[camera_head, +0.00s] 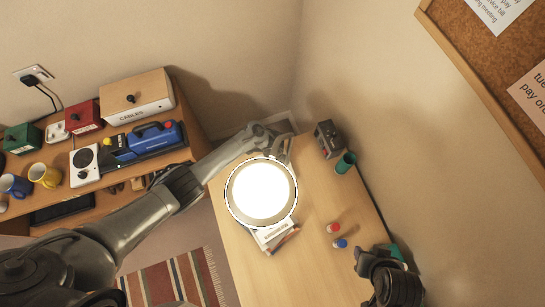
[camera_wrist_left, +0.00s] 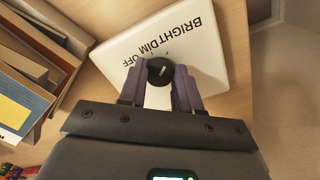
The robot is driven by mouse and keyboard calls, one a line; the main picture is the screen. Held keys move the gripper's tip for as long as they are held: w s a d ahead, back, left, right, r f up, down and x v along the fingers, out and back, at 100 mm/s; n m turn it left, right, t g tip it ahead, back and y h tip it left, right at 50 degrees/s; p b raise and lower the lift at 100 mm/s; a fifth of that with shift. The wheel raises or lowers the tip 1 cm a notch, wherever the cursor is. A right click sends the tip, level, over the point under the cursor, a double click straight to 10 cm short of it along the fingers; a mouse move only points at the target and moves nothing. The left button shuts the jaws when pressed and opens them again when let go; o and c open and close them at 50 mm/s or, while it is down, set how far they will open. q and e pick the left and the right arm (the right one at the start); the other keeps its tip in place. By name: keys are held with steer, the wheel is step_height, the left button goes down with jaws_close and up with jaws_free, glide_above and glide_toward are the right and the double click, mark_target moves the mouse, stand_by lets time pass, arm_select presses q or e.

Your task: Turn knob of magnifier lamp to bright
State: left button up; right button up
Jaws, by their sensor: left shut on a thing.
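The magnifier lamp (camera_head: 262,190) shows a round, brightly lit head over the desk. Its white base (camera_wrist_left: 215,60) fills the left wrist view, lettered OFF, DIM and BRIGHT. The dark round knob (camera_wrist_left: 158,70) sits on this base with a small pale mark on it. I cannot tell for sure which word the mark points at. My left gripper (camera_wrist_left: 160,84) is shut on the knob, one finger at each side. In the head view my left gripper (camera_head: 283,143) is behind the lit head, which hides the knob. My right gripper (camera_head: 364,262) is at the lower right, its jaws unclear.
Books (camera_head: 275,236) lie under the lamp head. A red bottle (camera_head: 333,228), a blue bottle (camera_head: 340,243), a green cup (camera_head: 346,162) and a dark box (camera_head: 327,140) stand on the desk (camera_head: 245,268). A shelf with mugs and boxes is at left. The desk's front is mostly clear.

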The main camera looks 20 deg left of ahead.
arm_select(q)
steer(key=o, duration=1.1)
steer(key=shift+c, duration=0.2)
steer(key=shift+r, duration=0.1)
steer(key=shift+w+r+p, duration=0.15)
steer(key=shift+r+p, duration=0.45)
steer(key=shift+r, duration=3.05)
